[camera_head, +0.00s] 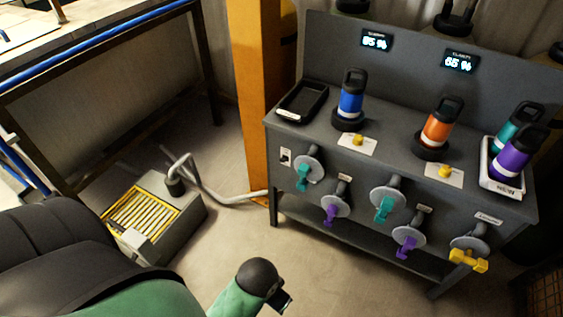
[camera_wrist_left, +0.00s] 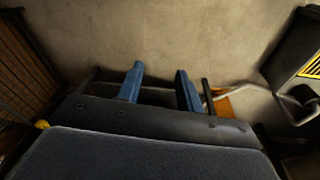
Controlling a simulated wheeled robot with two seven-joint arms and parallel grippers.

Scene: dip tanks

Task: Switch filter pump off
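A grey box with a yellow slatted grille (camera_head: 140,215) stands on the floor at the left, with a grey hose running from it to the orange post. It looks like the filter pump; its edge also shows at the right of the left wrist view (camera_wrist_left: 310,68). A small pale plate with a dark switch (camera_head: 285,157) is on the bench front's left end; its label and position are too small to read. My left gripper (camera_wrist_left: 158,90) shows two blue fingers, apart with nothing between them. In the head view its fingers are not clearly visible. My right gripper is not in view.
The grey bench (camera_head: 385,160) carries several coloured bottles, a black tray (camera_head: 302,101) and two displays. Several valves with teal, purple and yellow handles stick out of its front, the teal one (camera_head: 304,173) closest to the switch. The floor before the bench is clear.

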